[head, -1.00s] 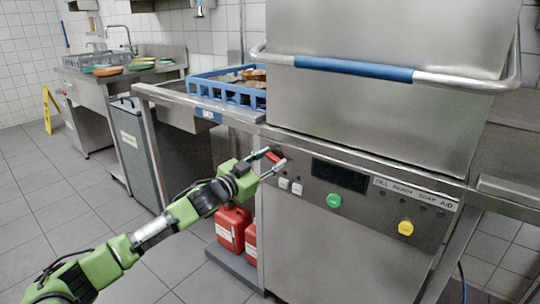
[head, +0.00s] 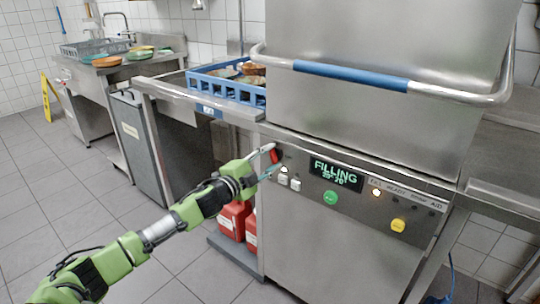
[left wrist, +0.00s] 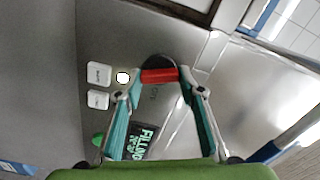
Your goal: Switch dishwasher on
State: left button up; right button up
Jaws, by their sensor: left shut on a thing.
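The dishwasher (head: 330,245) is a steel hood machine with a control panel on its front. A red switch knob (head: 276,155) sits at the panel's left end, and it also shows in the left wrist view (left wrist: 160,76) on a dark round base. My left gripper (head: 273,162) is at this knob, shut on it, with one teal-padded finger on each side in the left wrist view. The display (head: 336,175) is lit and reads "FILLING" in green. My right gripper is not in view.
Two white buttons (head: 289,181), a green button (head: 330,197) and a yellow button (head: 398,225) are on the panel. The hood's blue-gripped handle (head: 350,74) juts out above. A blue dish rack (head: 225,88) stands on the left counter. Red canisters (head: 233,219) stand below it.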

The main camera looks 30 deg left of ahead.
pick_arm(q)
jog(key=shift+f+m+p, duration=0.1)
jog(key=shift+m+p, duration=0.3)
jog(key=shift+m, duration=1.8)
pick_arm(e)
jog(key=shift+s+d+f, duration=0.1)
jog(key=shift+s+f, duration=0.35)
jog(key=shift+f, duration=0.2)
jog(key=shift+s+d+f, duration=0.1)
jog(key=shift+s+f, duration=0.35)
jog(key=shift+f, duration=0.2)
pick_arm(q)
jog(key=o, duration=1.1)
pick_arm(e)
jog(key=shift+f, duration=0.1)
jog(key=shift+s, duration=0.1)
pick_arm(q)
jog(key=shift+s, duration=0.15)
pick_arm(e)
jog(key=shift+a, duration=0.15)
pick_arm(q)
jog(key=shift+s+a, duration=0.15)
jog(key=shift+s, duration=1.8)
jog(key=shift+s+a, duration=0.15)
jog(key=shift+s, duration=1.8)
jog(key=shift+s+a, duration=0.15)
jog(key=shift+s, duration=1.8)
jog(key=shift+f, duration=0.1)
